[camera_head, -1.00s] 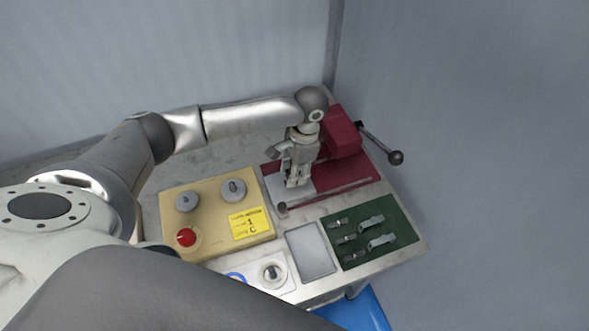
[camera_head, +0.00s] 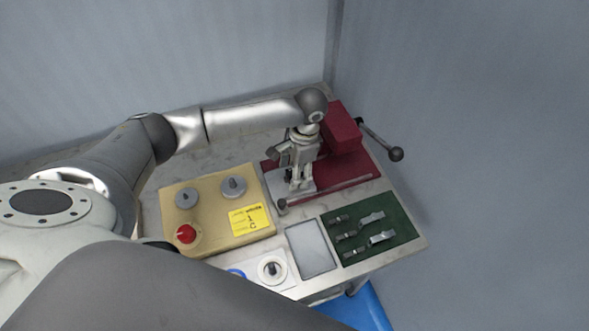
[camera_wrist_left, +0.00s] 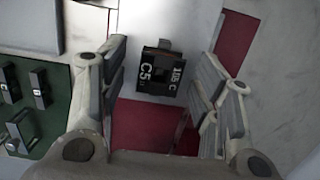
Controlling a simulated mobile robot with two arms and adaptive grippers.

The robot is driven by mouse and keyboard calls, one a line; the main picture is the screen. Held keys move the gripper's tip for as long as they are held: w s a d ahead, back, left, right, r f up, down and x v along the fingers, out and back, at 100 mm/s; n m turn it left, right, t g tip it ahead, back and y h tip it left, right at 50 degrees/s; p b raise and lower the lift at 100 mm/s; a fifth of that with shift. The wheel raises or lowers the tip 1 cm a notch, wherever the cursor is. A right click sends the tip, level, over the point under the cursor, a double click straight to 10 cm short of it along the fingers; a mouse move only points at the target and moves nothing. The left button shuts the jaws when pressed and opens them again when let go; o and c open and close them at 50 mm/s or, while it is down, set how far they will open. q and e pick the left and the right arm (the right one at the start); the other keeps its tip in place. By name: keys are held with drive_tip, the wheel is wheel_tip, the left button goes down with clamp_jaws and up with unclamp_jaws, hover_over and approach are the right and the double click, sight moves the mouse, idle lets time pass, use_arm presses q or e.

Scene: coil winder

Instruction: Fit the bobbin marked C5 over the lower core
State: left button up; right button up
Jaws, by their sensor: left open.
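The bobbin marked C5 (camera_wrist_left: 150,87) is a dark block with white lettering, seen in the left wrist view. It sits over the pale plate of the red winder (camera_head: 341,137). My left gripper (camera_wrist_left: 163,58) is open, with one finger on each side of the bobbin and gaps visible between. In the head view the left gripper (camera_head: 299,181) points down at the front of the winder. The lower core is not clearly visible, so I cannot tell how the bobbin sits on it. My right gripper is out of view.
A lever with a ball end (camera_head: 396,154) sticks out right of the winder. A beige box (camera_head: 210,225) with knobs and a red button stands left. A grey tray (camera_head: 311,248) looks empty. A green mat (camera_head: 400,225) holds several metal parts.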

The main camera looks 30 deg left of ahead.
use_arm(q)
wheel_tip(320, 180, up, 12)
drive_tip(key=w+d, duration=0.1)
drive_tip(key=shift+w, duration=0.2)
drive_tip(key=shift+d+f, duration=0.15)
idle(0.4)
